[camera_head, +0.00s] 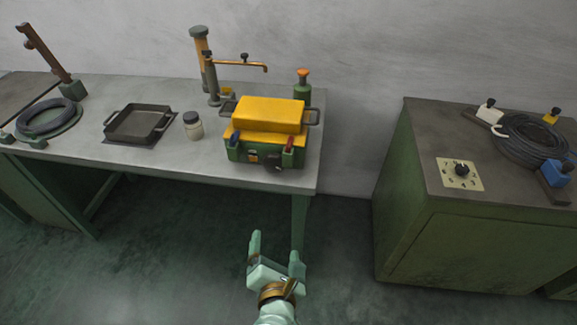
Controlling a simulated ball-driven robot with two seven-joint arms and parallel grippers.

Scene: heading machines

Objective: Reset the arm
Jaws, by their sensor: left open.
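My left gripper (275,258) is low in the middle of the head view, pale green with a brass-coloured band at the wrist. Its two fingers point up the picture and stand apart, with nothing between them. It is in front of the workbench, over the dark floor, apart from the bench and everything on it. My right gripper is not in view.
A grey workbench (85,161) holds a yellow and green machine (268,115), a jar (194,127), a black tray (139,122) and a cable coil (45,117). A green cabinet (470,255) with a dial stands at right. Floor between them is free.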

